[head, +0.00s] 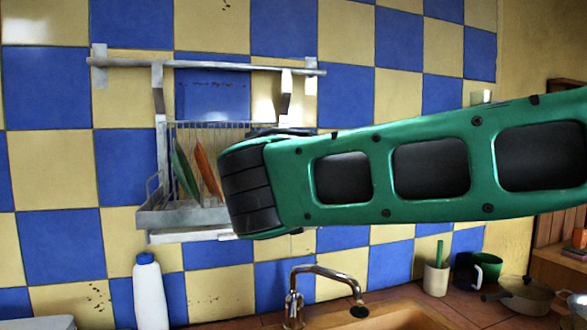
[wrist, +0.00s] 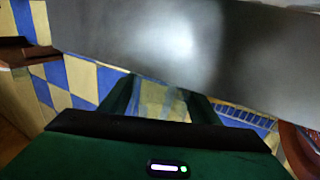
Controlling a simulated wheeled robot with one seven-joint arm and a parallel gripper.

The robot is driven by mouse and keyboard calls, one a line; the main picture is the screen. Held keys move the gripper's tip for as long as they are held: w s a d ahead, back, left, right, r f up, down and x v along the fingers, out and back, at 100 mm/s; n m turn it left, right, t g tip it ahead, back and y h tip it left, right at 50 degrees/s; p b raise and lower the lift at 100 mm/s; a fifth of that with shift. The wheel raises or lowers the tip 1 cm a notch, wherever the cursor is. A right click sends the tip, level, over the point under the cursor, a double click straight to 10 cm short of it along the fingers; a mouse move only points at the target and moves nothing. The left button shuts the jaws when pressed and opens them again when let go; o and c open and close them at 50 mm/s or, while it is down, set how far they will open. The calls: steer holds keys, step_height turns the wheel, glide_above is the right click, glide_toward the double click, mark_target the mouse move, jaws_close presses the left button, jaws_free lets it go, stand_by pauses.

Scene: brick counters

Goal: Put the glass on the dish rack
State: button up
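The dish rack (head: 190,216) hangs on the tiled wall in the head view, below a metal rail. A green plate (head: 184,172) and an orange plate (head: 206,168) stand upright in it. My green arm covers the rack's right part, and my gripper is hidden in that view. In the wrist view my gripper (wrist: 162,104) has its two green fingers apart, with a pale, see-through, streaky shape filling the gap. This appears to be the glass (wrist: 160,98), held between the fingers; its rim and base are not visible.
A wide grey surface (wrist: 180,45) crosses the wrist view just beyond the fingers; I cannot tell what it belongs to. Below the rack stand a white bottle (head: 149,290) and a faucet (head: 320,272) over the sink (head: 385,318). A cup (head: 436,279) and pan (head: 525,296) are at right.

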steer(key=shift+r, duration=0.1)
steer(key=s+a, duration=0.1)
steer(key=s, duration=1.1)
steer(key=shift+a, duration=0.15)
